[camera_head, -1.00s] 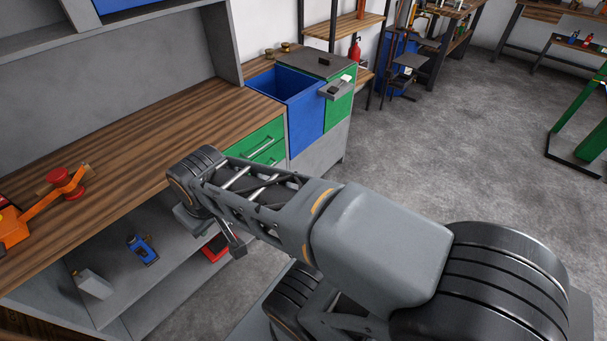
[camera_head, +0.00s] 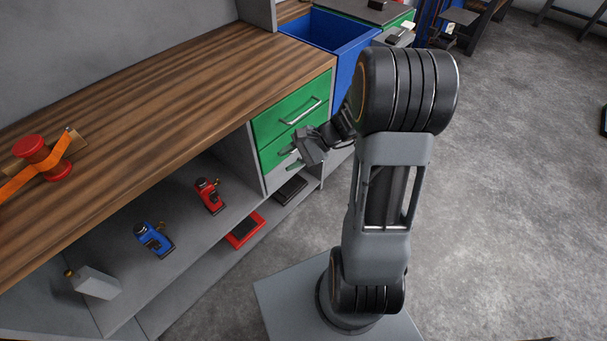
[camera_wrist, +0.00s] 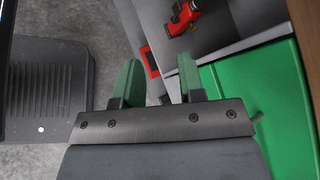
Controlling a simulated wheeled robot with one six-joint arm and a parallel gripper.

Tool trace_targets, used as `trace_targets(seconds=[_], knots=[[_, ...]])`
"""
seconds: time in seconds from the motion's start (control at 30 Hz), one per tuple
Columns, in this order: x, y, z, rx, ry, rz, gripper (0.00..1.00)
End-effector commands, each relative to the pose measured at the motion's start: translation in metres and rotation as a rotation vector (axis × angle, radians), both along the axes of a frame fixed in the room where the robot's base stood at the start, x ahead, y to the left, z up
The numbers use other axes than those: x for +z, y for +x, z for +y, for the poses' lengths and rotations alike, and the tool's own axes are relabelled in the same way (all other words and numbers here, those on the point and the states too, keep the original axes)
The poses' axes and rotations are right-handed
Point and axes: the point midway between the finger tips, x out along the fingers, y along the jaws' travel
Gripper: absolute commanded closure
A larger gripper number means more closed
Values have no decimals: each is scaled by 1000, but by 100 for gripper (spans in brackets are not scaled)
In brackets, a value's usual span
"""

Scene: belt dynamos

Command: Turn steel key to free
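I cannot make out a steel key in either view. On the shelf under the bench, a blue device (camera_head: 153,239) and a red device (camera_head: 209,196) stand apart, each with small dark parts on top. A grey box with a brass knob (camera_head: 95,282) is at the shelf's left end. My gripper (camera_head: 312,148) is in front of the green drawers (camera_head: 290,105). In the wrist view its two green fingers (camera_wrist: 158,62) are apart with nothing between them. There, the red device (camera_wrist: 183,18) is beyond the fingertips and a green drawer front (camera_wrist: 262,95) lies to the right.
An orange and red tool (camera_head: 40,160) lies on the wooden bench top (camera_head: 160,85). A red tray (camera_head: 245,230) and a dark tray (camera_head: 290,190) are on the lower level. A blue bin (camera_head: 340,45) stands past the drawers.

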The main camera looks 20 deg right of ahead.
Motion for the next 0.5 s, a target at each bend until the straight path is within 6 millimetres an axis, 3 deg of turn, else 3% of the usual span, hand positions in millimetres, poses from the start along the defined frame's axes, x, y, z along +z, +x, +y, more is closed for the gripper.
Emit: trace_targets(seconds=[0.03,0.2,0.4,0.5], knots=[[-52,15,-16,-121,110,48,64],[-144,55,-73,-501,435,122,64],[-232,71,-137,-838,679,136,64],[-261,70,-158,-947,749,130,64]])
